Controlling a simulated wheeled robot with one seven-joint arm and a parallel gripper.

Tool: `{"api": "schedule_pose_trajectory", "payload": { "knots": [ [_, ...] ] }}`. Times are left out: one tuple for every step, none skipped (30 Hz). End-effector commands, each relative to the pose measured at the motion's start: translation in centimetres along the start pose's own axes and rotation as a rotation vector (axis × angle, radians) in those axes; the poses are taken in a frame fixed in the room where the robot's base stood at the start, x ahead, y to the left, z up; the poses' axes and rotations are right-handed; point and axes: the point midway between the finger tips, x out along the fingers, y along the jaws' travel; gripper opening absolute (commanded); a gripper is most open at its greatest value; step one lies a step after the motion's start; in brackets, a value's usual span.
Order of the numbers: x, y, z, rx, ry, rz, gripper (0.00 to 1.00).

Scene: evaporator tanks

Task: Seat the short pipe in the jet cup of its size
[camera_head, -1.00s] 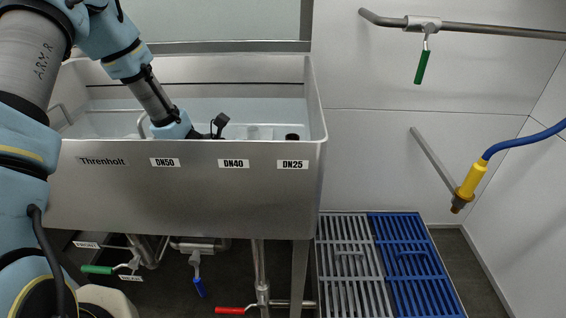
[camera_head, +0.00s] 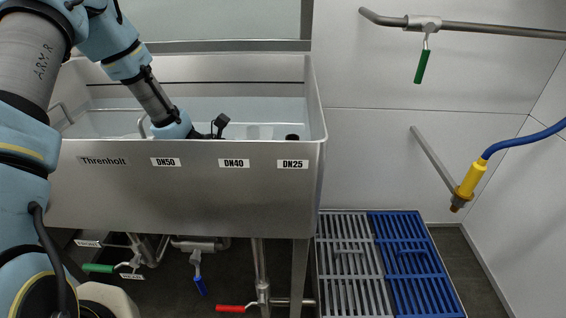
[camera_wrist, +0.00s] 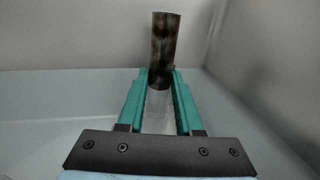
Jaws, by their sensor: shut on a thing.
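In the wrist view, my gripper (camera_wrist: 161,76) has its teal fingers shut on a dark, mottled metal cylinder (camera_wrist: 164,45), which I take as the short pipe. The pipe stands out past the fingertips. A pale, translucent form (camera_wrist: 157,112) shows between the fingers below it; I cannot tell what it is. In the head view, my arm reaches into the steel tank (camera_head: 215,195), and the front wall hides the fingers and the pipe. A dark-topped piece (camera_head: 292,137) shows above DN25. No jet cup is clearly seen.
The tank's front wall carries the labels DN50 (camera_head: 165,162), DN40 (camera_head: 234,163) and DN25 (camera_head: 292,164). Valves with coloured handles sit below the tank. A blue hose with a yellow nozzle (camera_head: 472,180) hangs at right. Grey and blue gratings (camera_head: 410,262) cover the floor.

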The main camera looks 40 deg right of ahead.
Motion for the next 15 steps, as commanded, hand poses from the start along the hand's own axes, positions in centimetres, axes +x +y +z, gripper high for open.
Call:
{"api": "schedule_pose_trajectory", "payload": {
  "knots": [
    [0.0,0.0,-0.2,0.0,-0.001,0.0,0.0],
    [0.0,0.0,-0.3,0.0,-0.001,0.0,0.0],
    [0.0,0.0,-0.4,0.0,-0.001,0.0,0.0],
    [0.0,0.0,-0.4,0.0,-0.001,0.0,0.0],
    [0.0,0.0,-0.5,0.0,-0.001,0.0,0.0],
    [0.0,0.0,-0.6,0.0,-0.001,0.0,0.0],
    [0.0,0.0,-0.7,0.0,-0.001,0.0,0.0],
    [0.0,0.0,-0.8,0.0,-0.001,0.0,0.0],
    [0.0,0.0,-0.8,0.0,-0.001,0.0,0.0],
    [0.0,0.0,-0.9,0.0,-0.001,0.0,0.0],
    [0.0,0.0,-1.0,0.0,-0.001,0.0,0.0],
    [0.0,0.0,-1.1,0.0,-0.001,0.0,0.0],
    [0.0,0.0,-1.1,0.0,-0.001,0.0,0.0],
    [0.0,0.0,-1.2,0.0,-0.001,0.0,0.0],
    [0.0,0.0,-1.3,0.0,0.0,0.0,0.0]
  ]
}}
